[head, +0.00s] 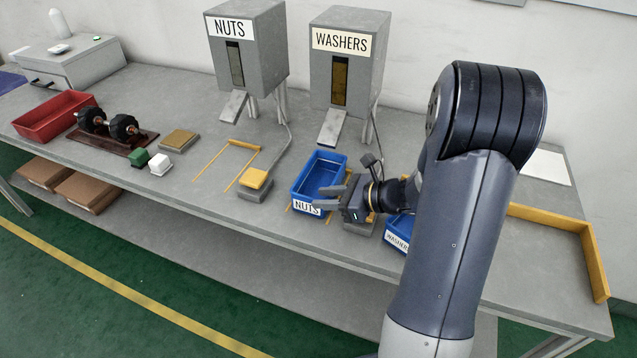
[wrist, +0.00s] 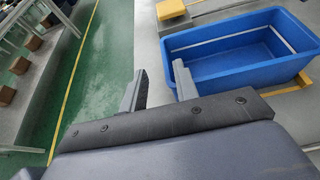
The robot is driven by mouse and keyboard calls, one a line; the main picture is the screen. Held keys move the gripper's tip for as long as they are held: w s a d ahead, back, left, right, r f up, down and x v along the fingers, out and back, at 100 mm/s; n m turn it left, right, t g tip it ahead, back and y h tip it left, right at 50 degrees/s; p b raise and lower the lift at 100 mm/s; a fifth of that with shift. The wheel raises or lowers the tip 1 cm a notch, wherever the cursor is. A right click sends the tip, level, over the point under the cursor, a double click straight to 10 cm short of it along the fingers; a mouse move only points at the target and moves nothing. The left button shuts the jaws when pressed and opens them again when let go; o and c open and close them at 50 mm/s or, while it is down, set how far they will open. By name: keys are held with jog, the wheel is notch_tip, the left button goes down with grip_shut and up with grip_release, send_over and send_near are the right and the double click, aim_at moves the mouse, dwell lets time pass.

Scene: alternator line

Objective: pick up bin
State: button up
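A blue bin labelled NUTS (head: 318,178) stands on the grey workbench in front of the WASHERS dispenser, and it looks empty. It also shows in the wrist view (wrist: 235,50), at the upper right. A second blue bin labelled WASHERS (head: 397,238) is mostly hidden behind my arm. My gripper (head: 328,197) is at the right front side of the NUTS bin. In the wrist view my gripper (wrist: 160,88) has its two fingers apart with nothing between them. The right finger is close to the bin's near left corner; I cannot tell whether it touches.
The NUTS dispenser (head: 248,50) and WASHERS dispenser (head: 348,65) stand at the back. A yellow pad (head: 254,178) lies left of the bin, near a yellow bracket (head: 231,160). A red tray (head: 55,117) is far left. A yellow rail (head: 560,228) borders the bench's right.

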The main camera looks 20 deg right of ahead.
aim_at(307, 197)
jog(key=shift+w+d+p+x, duration=0.15)
jog(key=shift+p+x, duration=0.2)
jog(key=shift+x, duration=1.15)
jog(key=shift+w+d+p+x, duration=0.1)
jog(key=shift+p+x, duration=0.2)
jog(key=shift+x, duration=1.2)
jog(key=shift+f, duration=0.2)
grip_shut()
